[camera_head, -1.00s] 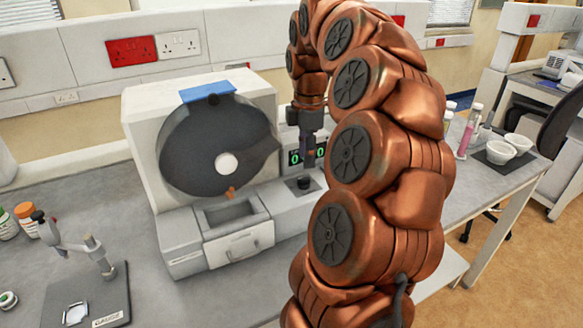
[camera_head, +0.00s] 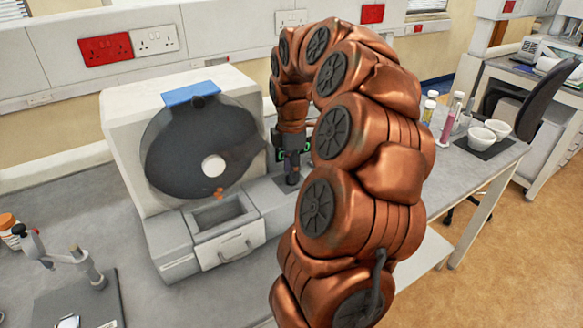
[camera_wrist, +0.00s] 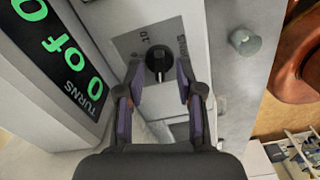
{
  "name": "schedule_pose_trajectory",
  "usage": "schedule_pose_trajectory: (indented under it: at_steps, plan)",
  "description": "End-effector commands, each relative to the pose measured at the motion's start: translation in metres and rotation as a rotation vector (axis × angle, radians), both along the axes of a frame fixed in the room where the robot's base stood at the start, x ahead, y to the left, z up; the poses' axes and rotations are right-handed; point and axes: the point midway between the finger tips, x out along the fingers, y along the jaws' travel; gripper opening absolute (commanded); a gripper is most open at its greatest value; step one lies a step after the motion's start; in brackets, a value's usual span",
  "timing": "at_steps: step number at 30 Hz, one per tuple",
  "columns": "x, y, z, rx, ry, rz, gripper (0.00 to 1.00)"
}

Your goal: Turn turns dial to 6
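The black turns dial (camera_wrist: 158,62) sits on a grey panel beside the display in the wrist view. Small markings surround it; one reads 10, the others are too blurred or covered to read surely. My gripper (camera_wrist: 160,82) is open, with one finger on each side of the dial; I cannot tell whether they touch it. In the head view my gripper (camera_head: 292,178) points down at the machine's right part and hides the dial. The display (camera_wrist: 62,45) shows green digits reading "0 of 0" and the word TURNS.
A silver knob (camera_wrist: 244,41) stands right of the dial. The white machine (camera_head: 125,125) carries a dark round drum (camera_head: 180,150) and has an open tray (camera_head: 222,212) in front. A gauge stand (camera_head: 92,268) is at lower left; vials (camera_head: 447,118) and white bowls (camera_head: 482,138) stand at right.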

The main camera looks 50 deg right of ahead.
Motion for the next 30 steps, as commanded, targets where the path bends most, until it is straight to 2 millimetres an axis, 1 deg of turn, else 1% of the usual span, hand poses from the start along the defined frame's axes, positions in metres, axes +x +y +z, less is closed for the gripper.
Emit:
schedule_pose_trajectory:
  at_steps: [4, 12, 21, 23, 30]
  plan:
    - [0.0004, -0.0004, -0.0044, -0.001, -0.003, 0.000, 0.36]
    - [0.0004, -0.0003, -0.0053, -0.001, -0.003, -0.001, 0.36]
    - [0.0004, -0.0001, -0.0053, 0.000, -0.002, 0.000, 0.05]
    - [0.0004, -0.0001, -0.0053, 0.000, -0.002, 0.000, 0.00]
    - [0.0004, -0.0001, -0.0052, 0.000, -0.002, -0.001, 0.00]
